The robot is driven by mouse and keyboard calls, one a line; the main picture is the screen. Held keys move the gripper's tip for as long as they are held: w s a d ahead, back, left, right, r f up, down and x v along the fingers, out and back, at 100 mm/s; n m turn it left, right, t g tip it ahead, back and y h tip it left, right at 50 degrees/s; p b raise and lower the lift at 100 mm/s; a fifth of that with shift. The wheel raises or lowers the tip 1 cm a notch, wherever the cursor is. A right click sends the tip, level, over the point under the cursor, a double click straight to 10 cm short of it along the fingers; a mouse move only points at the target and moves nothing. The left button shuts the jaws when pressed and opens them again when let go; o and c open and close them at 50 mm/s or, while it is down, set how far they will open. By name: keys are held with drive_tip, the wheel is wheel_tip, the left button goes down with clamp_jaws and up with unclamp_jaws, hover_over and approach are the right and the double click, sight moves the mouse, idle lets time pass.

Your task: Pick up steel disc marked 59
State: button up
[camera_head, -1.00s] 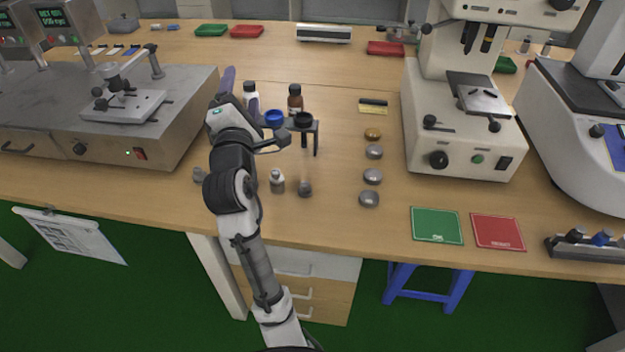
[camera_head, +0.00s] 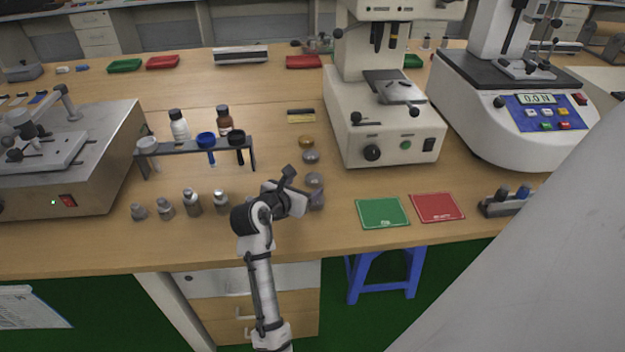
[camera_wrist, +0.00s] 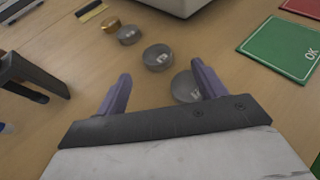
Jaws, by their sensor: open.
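Three steel discs and a brass-coloured disc (camera_wrist: 111,24) lie in a row on the bench. The nearest steel disc (camera_wrist: 184,88) is beside the right finger, which partly covers it. The middle steel disc (camera_wrist: 158,58) lies just beyond the fingertips, and the far steel disc (camera_wrist: 129,35) is next to the brass one. Dark marks show on the steel tops, but I cannot read which is 59. My gripper (camera_wrist: 160,70) is open and empty, with purple fingers pointing at the row. In the head view my gripper (camera_head: 302,188) partly covers the nearest disc.
A green OK mat (camera_head: 382,213) and a red mat (camera_head: 437,207) lie to the right. A white instrument (camera_head: 385,125) stands behind them. A grey rack (camera_head: 180,147) with bottles behind it and several metal weights (camera_head: 192,202) are on the left. The bench front edge is close.

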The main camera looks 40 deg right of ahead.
sight(314, 177)
drive_tip(key=shift+w+p+x, duration=0.15)
drive_tip(key=shift+p+x, duration=0.05)
drive_tip(key=shift+x, duration=1.45)
drive_tip(key=shift+w+p+x, duration=0.15)
drive_tip(key=shift+x, duration=1.5)
drive_tip(key=shift+a, duration=0.2)
drive_tip(key=c, duration=1.1)
drive_tip(key=shift+c, duration=0.8)
drive_tip(key=shift+r, duration=0.15)
